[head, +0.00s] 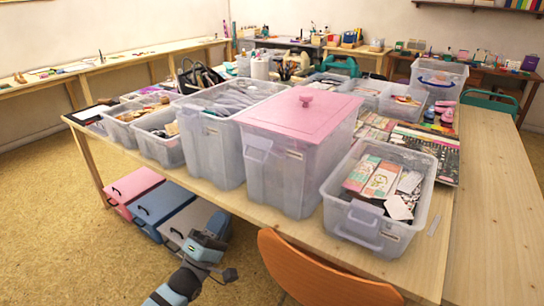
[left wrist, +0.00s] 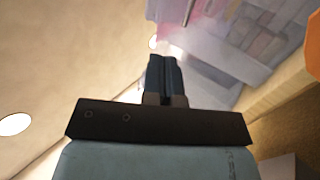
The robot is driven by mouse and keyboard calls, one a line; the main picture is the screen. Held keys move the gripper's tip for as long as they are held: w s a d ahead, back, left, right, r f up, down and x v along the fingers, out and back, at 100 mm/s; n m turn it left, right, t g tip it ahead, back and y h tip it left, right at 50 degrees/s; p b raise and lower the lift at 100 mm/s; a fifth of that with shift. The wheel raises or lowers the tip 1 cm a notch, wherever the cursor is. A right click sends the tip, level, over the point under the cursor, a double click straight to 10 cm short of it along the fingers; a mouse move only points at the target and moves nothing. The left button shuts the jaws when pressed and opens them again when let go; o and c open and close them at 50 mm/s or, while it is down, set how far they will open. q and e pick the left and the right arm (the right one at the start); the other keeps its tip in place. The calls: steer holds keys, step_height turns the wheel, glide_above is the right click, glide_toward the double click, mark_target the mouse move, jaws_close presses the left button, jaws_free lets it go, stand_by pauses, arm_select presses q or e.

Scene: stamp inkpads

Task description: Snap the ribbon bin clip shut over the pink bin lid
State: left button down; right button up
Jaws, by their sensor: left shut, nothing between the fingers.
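A pale translucent clip (head: 258,148) is on the bin's front wall, just below the lid rim. It seems to stand out from the wall; I cannot tell its exact angle. My left gripper (head: 217,224) is below and left of the clip, in front of the table and apart from the bin. In the left wrist view its fingers (left wrist: 165,75) are together and empty, with translucent bin walls beyond. My right gripper is not in view.
An open translucent bin (head: 212,150) stands left of the lidded bin, and a low bin of papers (head: 380,195) stands right. An orange chair back (head: 320,275) is at the front. Floor at left is clear.

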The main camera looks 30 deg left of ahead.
arm_select(q)
steer(key=shift+s, duration=0.1)
steer(key=x, duration=1.4)
steer(key=shift+b, duration=0.35)
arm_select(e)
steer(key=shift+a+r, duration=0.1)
arm_select(q)
steer(key=shift+r, duration=0.1)
